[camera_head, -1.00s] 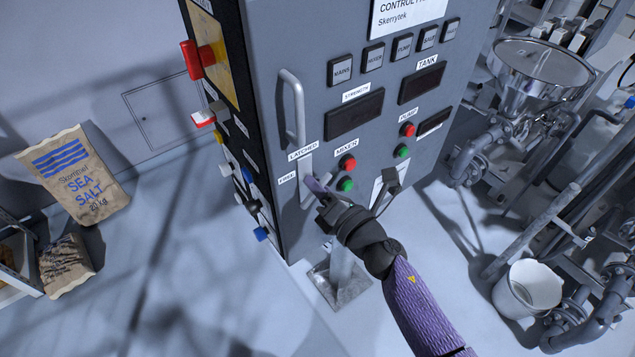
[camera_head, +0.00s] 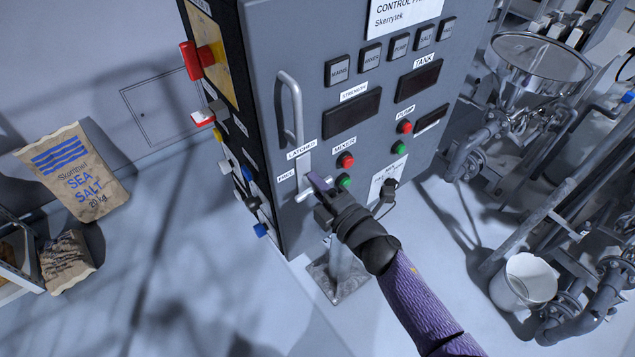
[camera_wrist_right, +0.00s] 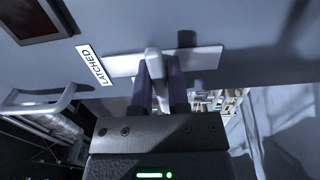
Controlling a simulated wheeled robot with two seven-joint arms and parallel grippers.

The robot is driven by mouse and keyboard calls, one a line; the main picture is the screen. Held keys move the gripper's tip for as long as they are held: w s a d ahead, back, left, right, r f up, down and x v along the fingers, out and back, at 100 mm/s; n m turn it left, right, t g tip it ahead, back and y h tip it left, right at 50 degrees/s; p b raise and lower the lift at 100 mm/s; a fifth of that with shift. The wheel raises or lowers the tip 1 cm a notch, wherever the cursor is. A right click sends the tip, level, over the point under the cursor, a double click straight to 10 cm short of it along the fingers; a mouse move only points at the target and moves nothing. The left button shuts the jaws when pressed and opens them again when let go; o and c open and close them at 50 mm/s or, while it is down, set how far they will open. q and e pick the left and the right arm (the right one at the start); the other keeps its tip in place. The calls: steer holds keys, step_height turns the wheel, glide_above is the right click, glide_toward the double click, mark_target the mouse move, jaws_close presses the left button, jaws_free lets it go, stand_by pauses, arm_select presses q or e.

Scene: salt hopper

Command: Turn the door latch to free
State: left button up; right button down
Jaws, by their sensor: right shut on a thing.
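The door latch (camera_head: 303,194) is a pale metal lever on a light upright plate on the grey control cabinet's front. Labels beside it read LATCHED (camera_head: 301,149) and FREE (camera_head: 286,177). My right gripper (camera_head: 318,184) reaches it from the lower right and is shut on the lever. In the right wrist view, the lever (camera_wrist_right: 153,62) stands between the two purple fingers, crosswise to its plate (camera_wrist_right: 205,58). The fingers hide part of the lever in the head view. My left gripper is not in view.
A fixed door handle (camera_head: 291,105) stands out above the latch. Mixer buttons, red (camera_head: 345,160) and green (camera_head: 344,183), sit close right of my fingers. Switches line the cabinet's left side. Salt sacks (camera_head: 72,170) lie left; a bucket (camera_head: 524,282) and pipework stand right.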

stand_by(0.3)
steer(key=c, duration=0.6)
jaws_free()
steer(key=v, duration=1)
